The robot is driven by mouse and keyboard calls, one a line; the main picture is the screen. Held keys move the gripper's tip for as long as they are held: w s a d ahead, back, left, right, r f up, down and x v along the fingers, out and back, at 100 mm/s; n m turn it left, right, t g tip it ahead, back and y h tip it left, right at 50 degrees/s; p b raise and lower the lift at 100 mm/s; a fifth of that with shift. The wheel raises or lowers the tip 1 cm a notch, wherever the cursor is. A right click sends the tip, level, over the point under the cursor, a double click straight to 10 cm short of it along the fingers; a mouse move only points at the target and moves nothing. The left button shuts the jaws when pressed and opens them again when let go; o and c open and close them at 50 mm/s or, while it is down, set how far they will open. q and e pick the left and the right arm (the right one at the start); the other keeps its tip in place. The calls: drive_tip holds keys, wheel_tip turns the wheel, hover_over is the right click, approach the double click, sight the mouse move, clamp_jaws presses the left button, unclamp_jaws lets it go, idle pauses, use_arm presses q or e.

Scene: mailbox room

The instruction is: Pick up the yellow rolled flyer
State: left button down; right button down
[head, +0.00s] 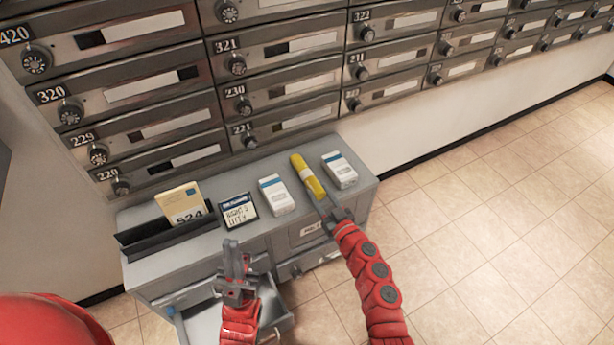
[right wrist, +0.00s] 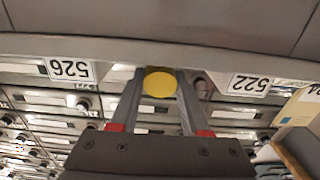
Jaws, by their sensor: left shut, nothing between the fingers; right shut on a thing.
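The yellow rolled flyer (head: 302,168) has a pale band and is at the cabinet top between two white and blue boxes. My right gripper (head: 323,198) is shut on its near end. In the right wrist view the flyer's round yellow end (right wrist: 159,83) shows between the two fingers (right wrist: 160,76). I cannot tell whether the flyer still touches the cabinet top. My left gripper (head: 234,248) is shut and empty, in front of the cabinet.
The grey cabinet (head: 255,175) stands below the mailboxes (head: 290,85). On it are one white box (head: 276,195), another white box (head: 340,170), a small lettered card (head: 238,210) and a black tray (head: 140,238) holding a yellowish envelope (head: 180,202). A drawer (head: 205,322) is open.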

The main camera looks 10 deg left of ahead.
drive_tip(key=shift+r+p, duration=1.5)
drive_tip(key=shift+p, duration=0.1)
drive_tip(key=p+v, duration=0.3)
drive_tip(key=v, duration=0.5)
drive_tip(key=shift+d, duration=0.1)
drive_tip(key=w+d+r+m+t+h, duration=0.25)
drive_tip(key=d+r+m+h, duration=0.6)
drive_tip(key=d, duration=0.65)
drive_tip(key=s+r+n+p, duration=0.1)
drive_tip(key=s+r+p, duration=0.3)
drive_tip(key=r+p, duration=0.5)
drive_tip(key=s+r+n+h+p, duration=0.1)
drive_tip(key=s+r+p, duration=0.4)
drive_tip(key=r+p, duration=0.4)
drive_tip(key=p, duration=0.2)
drive_tip(key=shift+s+r+p, duration=0.25)
drive_tip(key=shift+r+p, duration=0.1)
